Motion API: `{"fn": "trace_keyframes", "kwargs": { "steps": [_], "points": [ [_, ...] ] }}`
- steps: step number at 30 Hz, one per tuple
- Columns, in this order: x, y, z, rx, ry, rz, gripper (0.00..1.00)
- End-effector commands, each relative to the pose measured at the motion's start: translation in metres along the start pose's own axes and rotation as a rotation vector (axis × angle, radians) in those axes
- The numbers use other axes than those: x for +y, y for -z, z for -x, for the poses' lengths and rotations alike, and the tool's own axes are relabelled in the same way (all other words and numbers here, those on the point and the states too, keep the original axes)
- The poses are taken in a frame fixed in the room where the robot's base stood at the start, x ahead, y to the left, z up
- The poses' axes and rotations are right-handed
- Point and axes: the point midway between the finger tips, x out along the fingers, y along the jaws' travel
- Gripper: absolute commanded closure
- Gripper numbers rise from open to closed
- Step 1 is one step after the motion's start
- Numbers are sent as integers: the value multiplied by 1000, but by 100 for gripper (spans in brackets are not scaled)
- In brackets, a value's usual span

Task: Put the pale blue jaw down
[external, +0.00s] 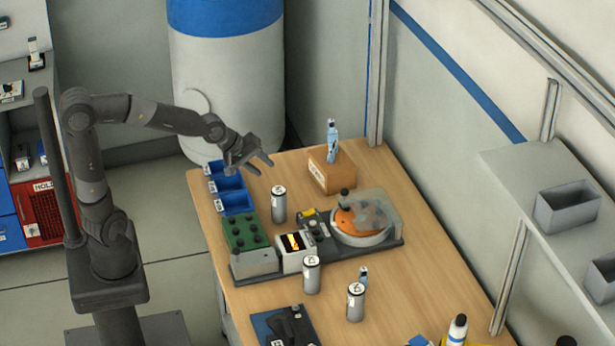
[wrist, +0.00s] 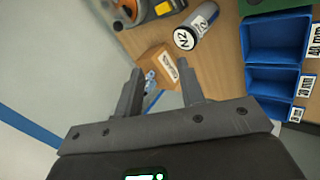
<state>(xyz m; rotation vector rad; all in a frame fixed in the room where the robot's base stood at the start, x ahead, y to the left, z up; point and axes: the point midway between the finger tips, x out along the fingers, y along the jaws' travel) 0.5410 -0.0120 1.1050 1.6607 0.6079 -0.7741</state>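A pale blue jaw (external: 332,143) stands upright on top of a wooden block (external: 325,176) at the table's far end. In the wrist view a small part of the pale blue jaw (wrist: 150,77) shows by the block (wrist: 152,60), between my fingers. A second, smaller pale blue piece (external: 363,274) is partly hidden behind a canister at the front; I cannot tell its exact kind. My gripper (external: 264,168) is open, with nothing between its fingers, above the table's far left corner. It is apart from the block and the jaw. The open fingers (wrist: 160,69) also show in the wrist view.
Blue bins (external: 234,201) line the table's left edge. A grey canister (external: 279,205) stands near my gripper; others (external: 312,276) stand farther forward. A machine with a clear-covered orange disc (external: 360,220) fills the middle. Some bare wood lies around the block.

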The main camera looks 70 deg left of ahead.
Motion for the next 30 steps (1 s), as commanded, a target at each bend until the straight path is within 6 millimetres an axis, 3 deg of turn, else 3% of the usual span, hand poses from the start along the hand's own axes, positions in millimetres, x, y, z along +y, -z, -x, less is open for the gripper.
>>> {"fn": "trace_keyframes", "kwargs": {
  "steps": [1,9,15,21,30],
  "points": [
    [-11,-9,19,9,20,-129,64],
    [-85,-26,107,-17,130,-757,64],
    [-142,-30,154,-100,158,-1128,64],
    [-174,-30,173,-165,153,-1317,64],
    [-179,-29,175,-176,153,-1347,64]
  ]
}}
